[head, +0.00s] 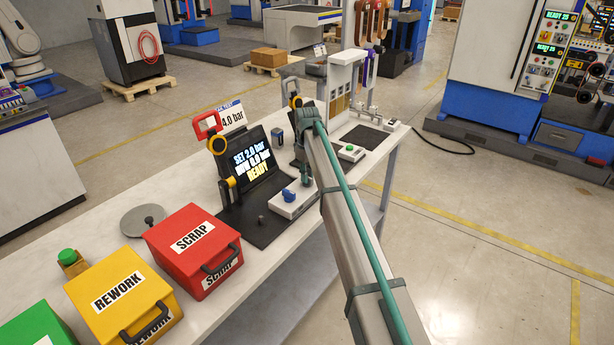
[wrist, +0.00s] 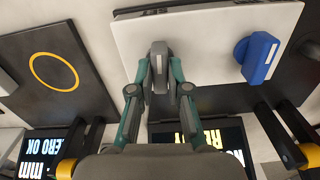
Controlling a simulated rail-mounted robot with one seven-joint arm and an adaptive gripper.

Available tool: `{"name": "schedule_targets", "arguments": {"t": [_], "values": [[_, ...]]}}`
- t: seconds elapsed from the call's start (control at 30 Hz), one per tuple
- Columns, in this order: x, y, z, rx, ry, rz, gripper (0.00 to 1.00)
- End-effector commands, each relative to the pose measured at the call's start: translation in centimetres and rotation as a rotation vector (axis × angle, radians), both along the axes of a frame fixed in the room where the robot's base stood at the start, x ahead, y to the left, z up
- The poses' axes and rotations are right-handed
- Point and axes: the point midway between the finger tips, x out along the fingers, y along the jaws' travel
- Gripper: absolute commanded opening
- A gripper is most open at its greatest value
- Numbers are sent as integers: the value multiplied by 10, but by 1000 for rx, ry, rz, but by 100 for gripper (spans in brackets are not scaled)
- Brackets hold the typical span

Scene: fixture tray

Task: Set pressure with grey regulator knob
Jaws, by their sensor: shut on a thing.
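The grey regulator knob (wrist: 159,62) stands on a white panel (wrist: 205,40) in the wrist view. My gripper (wrist: 160,85), with teal and grey fingers, is shut on this knob, one finger on each side. In the head view my gripper (head: 306,175) reaches down to the right part of the white panel (head: 291,207), and the grey knob is hidden there. A blue knob (wrist: 257,57) sits to the right in the wrist view, apart from my fingers; it also shows in the head view (head: 289,195). The screen (head: 252,162) appears to read SET 2.0 bar, NOW 0.0 bar, READY.
A red SCRAP box (head: 193,245) and a yellow REWORK box (head: 118,290) stand at the front left of the bench. A sign (head: 232,117) reading 4.0 bar stands behind the screen. A green button box (head: 350,152) is right of my arm.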

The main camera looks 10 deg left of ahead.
Motion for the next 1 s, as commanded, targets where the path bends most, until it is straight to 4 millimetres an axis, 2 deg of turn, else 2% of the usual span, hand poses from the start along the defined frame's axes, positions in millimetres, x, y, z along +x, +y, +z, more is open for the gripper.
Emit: {"name": "schedule_targets", "arguments": {"t": [0.57, 0.6, 0.73, 1.0], "values": [[0, 0, 1, 0, -1, 36, 0], [0, 0, 1, 0, -1, 36, 20], [0, 0, 0, 0, -1, 36, 41], [0, 0, 0, 0, 0, 36, 42]]}}
